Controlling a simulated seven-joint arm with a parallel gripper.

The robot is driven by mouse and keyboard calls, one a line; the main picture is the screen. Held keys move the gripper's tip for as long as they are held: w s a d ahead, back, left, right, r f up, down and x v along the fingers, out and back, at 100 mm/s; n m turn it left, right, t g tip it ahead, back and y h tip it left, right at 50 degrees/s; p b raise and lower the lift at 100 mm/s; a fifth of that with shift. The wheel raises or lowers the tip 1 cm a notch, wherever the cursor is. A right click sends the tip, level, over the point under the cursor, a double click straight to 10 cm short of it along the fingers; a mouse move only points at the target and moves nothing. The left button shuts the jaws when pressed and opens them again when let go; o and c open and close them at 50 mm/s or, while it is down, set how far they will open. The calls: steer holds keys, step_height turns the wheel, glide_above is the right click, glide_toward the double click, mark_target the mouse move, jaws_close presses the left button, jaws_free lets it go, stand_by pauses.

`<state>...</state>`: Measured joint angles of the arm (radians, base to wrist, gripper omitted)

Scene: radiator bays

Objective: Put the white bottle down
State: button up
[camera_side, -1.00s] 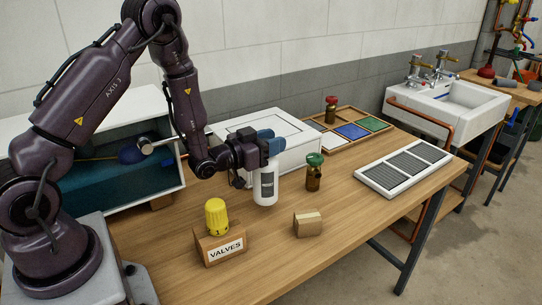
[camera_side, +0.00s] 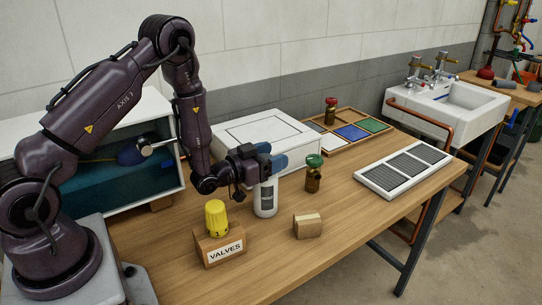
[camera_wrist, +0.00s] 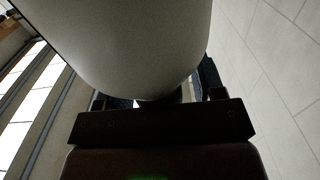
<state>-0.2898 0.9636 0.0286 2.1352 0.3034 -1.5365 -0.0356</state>
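The white bottle (camera_side: 265,199), with a dark label, stands upright on the wooden bench (camera_side: 340,240) in the side view. My gripper (camera_side: 271,162) is at its top, with blue fingers on either side of the neck area; the near finger hides the cap. In the wrist view, the bottle's pale body (camera_wrist: 130,45) fills the upper middle. There the fingers of my gripper (camera_wrist: 166,98) show to both sides of the dark neck, with light gaps between, so it looks open.
A yellow-capped holder marked VALVES (camera_side: 222,250) and a small wooden block (camera_side: 307,225) are in front. A green-capped brown bottle (camera_side: 313,175) stands close right. A white box (camera_side: 265,130) is behind; a white grille panel (camera_side: 400,170) lies farther right.

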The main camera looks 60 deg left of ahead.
steer(key=shift+r, duration=0.2)
steer(key=s, duration=0.4)
steer(key=shift+s+f, duration=0.1)
steer(key=shift+s, duration=0.3)
step_height(320, 180, up, 13)
steer(key=d+g+y, duration=0.1)
steer(key=d+g, duration=0.1)
steer(key=g, duration=0.1)
steer(key=s+d+r+g, duration=0.2)
steer(key=s+g, duration=0.1)
steer(key=s, duration=0.4)
steer(key=s+d+r+g, duration=0.3)
steer(key=s, duration=0.4)
steer(key=s+d+r+g+h, duration=0.1)
steer(key=s+d+r+g, duration=0.1)
steer(key=s, duration=0.5)
steer(key=shift+s+d+r+g, duration=0.25)
steer(key=shift+r+g, duration=0.2)
steer(key=shift+g, duration=0.25)
